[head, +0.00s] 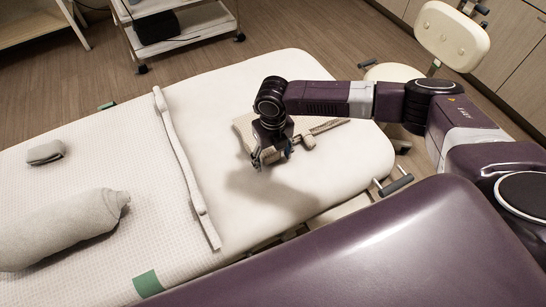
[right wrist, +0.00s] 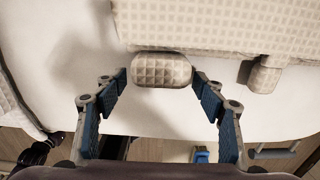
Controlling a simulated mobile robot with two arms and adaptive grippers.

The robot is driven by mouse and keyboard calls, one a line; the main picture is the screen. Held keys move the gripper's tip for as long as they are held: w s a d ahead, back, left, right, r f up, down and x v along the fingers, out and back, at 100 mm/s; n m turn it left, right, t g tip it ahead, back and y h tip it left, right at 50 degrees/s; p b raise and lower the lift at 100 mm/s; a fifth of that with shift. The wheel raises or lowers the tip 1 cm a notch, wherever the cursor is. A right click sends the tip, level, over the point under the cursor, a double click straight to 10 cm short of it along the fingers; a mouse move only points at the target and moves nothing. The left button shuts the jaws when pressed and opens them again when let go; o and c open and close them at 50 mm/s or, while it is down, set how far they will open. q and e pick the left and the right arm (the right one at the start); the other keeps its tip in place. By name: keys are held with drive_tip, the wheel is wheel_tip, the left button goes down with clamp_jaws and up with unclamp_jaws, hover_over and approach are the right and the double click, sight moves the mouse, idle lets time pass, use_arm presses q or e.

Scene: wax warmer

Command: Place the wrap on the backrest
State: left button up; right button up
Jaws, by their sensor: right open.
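The wrap, a beige quilted cloth (head: 243,128), lies on the smooth white end of the padded bed, partly hidden under my right gripper (head: 271,158). In the right wrist view its flat body (right wrist: 220,25) fills the top, with two thick padded tabs along its near edge. My right gripper (right wrist: 160,92) is open, with its fingertips on either side of one tab (right wrist: 161,71); I cannot tell whether they touch it. A cream stool backrest (head: 452,36) stands at the upper right, apart from the wrap. My left gripper is not in view.
A grey rolled towel (head: 60,230) and a small folded grey cloth (head: 45,152) lie on the bed's textured cover (head: 110,160). A long pale strip (head: 183,160) crosses the bed. A white cart (head: 190,28) stands behind. The stool seat (head: 392,73) is beyond the bed's end.

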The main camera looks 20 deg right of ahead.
drive_tip(key=shift+r, duration=0.1)
wheel_tip(320, 180, up, 12)
drive_tip(key=shift+b, duration=0.45)
idle(0.4)
